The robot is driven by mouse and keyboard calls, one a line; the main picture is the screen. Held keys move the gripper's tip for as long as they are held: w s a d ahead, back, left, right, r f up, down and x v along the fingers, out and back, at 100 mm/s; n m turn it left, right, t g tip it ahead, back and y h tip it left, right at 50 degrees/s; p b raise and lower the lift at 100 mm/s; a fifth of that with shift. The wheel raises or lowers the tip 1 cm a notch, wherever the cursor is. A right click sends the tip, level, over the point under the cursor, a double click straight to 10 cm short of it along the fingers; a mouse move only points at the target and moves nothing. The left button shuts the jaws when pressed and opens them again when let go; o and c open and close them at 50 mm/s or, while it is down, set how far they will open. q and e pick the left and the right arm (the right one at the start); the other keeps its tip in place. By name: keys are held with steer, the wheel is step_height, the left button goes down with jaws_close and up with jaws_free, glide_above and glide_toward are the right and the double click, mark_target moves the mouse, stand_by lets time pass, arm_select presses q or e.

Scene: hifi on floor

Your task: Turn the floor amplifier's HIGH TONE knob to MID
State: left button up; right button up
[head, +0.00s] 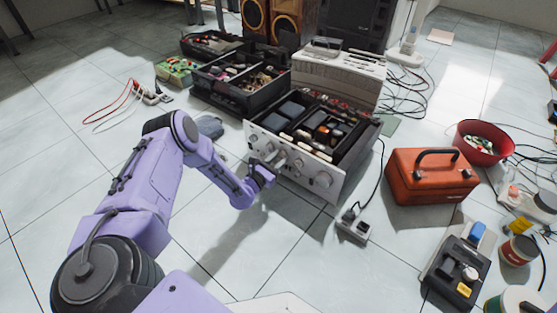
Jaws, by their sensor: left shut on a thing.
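The floor amplifier (333,188) stands on the tiles near the middle of the head view, its silver front panel facing me and its top open, showing the parts inside. My left gripper (273,168) is at the left-middle part of the panel and is shut on a knob there. The gripper hides most of that knob, and the panel lettering is too small to read. I cannot tell where the knob points. My right gripper is not in view.
An orange toolbox (432,187) stands right of the amplifier, with a red bowl (482,143) behind it. A power strip (354,227) lies in front of the amplifier. Dark crates (226,98) and a beige device (338,78) stand behind.

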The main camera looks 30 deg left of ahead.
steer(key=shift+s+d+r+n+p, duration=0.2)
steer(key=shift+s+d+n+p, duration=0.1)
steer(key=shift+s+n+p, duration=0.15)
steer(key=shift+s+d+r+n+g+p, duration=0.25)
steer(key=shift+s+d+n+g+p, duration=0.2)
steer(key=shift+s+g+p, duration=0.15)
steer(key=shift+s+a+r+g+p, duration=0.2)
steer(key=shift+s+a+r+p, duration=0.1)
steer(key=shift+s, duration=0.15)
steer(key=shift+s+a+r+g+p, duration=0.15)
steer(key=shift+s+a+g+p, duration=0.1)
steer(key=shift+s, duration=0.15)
arm_select(q)
steer(key=shift+a+m+p, duration=0.1)
steer(key=shift+m+p, duration=0.2)
steer(key=shift+m, duration=9)
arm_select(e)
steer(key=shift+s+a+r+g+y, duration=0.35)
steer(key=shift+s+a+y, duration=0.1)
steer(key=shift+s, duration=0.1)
arm_select(q)
steer(key=shift+m, duration=0.3)
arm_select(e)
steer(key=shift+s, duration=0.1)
arm_select(q)
steer(key=o, duration=1)
steer(key=shift+s, duration=0.1)
steer(key=shift+o, duration=0.2)
